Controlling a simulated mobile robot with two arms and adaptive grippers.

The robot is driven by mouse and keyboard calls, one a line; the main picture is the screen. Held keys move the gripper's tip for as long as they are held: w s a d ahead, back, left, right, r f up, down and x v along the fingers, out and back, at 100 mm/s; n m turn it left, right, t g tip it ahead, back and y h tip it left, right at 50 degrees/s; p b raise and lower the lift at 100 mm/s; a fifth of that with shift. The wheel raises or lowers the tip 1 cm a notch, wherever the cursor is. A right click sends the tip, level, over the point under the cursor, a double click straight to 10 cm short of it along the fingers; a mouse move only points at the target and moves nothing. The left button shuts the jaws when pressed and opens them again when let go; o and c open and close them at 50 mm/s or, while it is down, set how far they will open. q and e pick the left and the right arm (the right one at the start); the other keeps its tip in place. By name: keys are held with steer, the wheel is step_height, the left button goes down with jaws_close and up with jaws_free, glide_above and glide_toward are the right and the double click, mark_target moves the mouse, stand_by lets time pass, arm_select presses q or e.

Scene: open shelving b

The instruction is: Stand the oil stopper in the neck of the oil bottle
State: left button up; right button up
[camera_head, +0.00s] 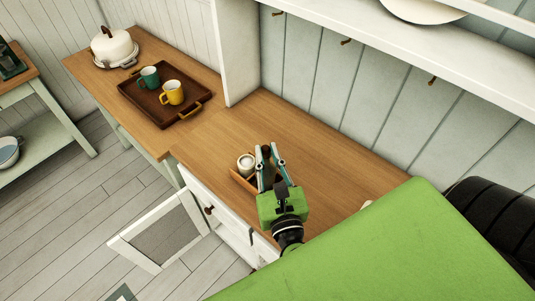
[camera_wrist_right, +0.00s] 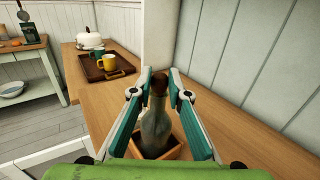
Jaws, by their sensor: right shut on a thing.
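The oil stopper (camera_wrist_right: 158,81) is a dark brown piece between the fingertips of my right gripper (camera_wrist_right: 160,85). In the head view my right gripper (camera_head: 266,150) reaches over the counter, its fingers closed on the stopper. The oil bottle (camera_wrist_right: 156,128), grey and glassy, stands upright in a small wooden caddy (camera_wrist_right: 177,153) below the fingers. In the wrist view the stopper lines up with the top of the bottle's neck. I cannot tell whether it sits inside the neck or only above it. The fingers hide most of the bottle in the head view. My left gripper is not in view.
A white-topped jar (camera_head: 246,161) stands in the caddy beside the bottle. A cabinet door (camera_head: 160,232) hangs open below. The counter between is clear.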

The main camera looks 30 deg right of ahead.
steer(key=o, duration=0.8)
steer(key=shift+s, duration=0.1)
steer(key=v, duration=1.2)
